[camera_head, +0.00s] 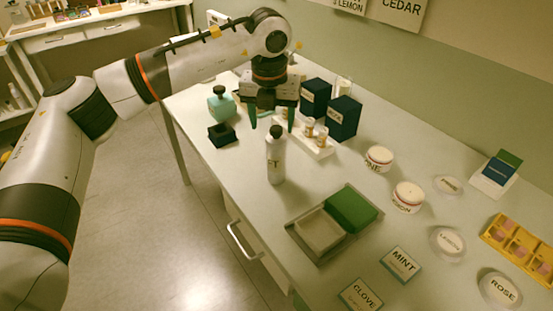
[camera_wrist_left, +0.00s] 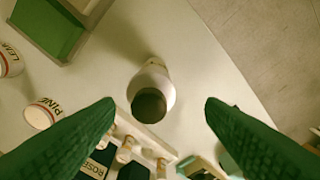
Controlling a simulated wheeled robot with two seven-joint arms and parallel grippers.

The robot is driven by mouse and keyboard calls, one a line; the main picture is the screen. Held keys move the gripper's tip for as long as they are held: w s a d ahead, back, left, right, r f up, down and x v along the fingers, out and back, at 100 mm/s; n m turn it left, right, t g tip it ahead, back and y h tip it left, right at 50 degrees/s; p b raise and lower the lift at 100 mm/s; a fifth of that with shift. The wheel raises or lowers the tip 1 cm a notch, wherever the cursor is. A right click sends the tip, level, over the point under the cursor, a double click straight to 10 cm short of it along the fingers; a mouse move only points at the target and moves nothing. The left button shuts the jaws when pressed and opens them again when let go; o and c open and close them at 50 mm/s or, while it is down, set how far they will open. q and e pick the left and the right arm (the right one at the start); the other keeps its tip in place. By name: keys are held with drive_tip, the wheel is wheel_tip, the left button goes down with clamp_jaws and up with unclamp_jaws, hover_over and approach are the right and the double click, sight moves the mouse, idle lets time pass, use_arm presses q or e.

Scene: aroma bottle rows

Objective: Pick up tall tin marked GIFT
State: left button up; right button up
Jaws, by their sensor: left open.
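The tall tin (camera_head: 276,163) is a pale cylinder with a dark cap, upright on the table. Only the end of its lettering, like "FT", shows. My left gripper (camera_head: 271,124) is open and points down over the table, close to the tin's cap. In the left wrist view, the tin (camera_wrist_left: 157,75) appears from above, its dark cap lying between and a little beyond the two green fingertips (camera_wrist_left: 159,104). I see no contact with it. My right gripper is not in view.
A rack of small bottles (camera_head: 322,150) and dark blue boxes (camera_head: 343,118) stand close behind the tin. A teal bottle (camera_head: 221,105) and black box (camera_head: 222,135) are left. A grey tray (camera_head: 318,232) with a green block (camera_head: 352,208) lies in front; jars (camera_head: 408,196) stand right.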

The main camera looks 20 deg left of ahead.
sight(276, 138)
use_arm(q)
drive_tip(key=f, duration=0.2)
drive_tip(key=f+p, duration=0.1)
drive_tip(key=f, duration=0.1)
drive_tip(key=w+f, duration=0.1)
drive_tip(key=f, duration=0.1)
drive_tip(key=shift+d+f, duration=0.2)
drive_tip(key=shift+d, duration=0.2)
drive_tip(key=shift+c, duration=0.2)
drive_tip(key=c, duration=1.1)
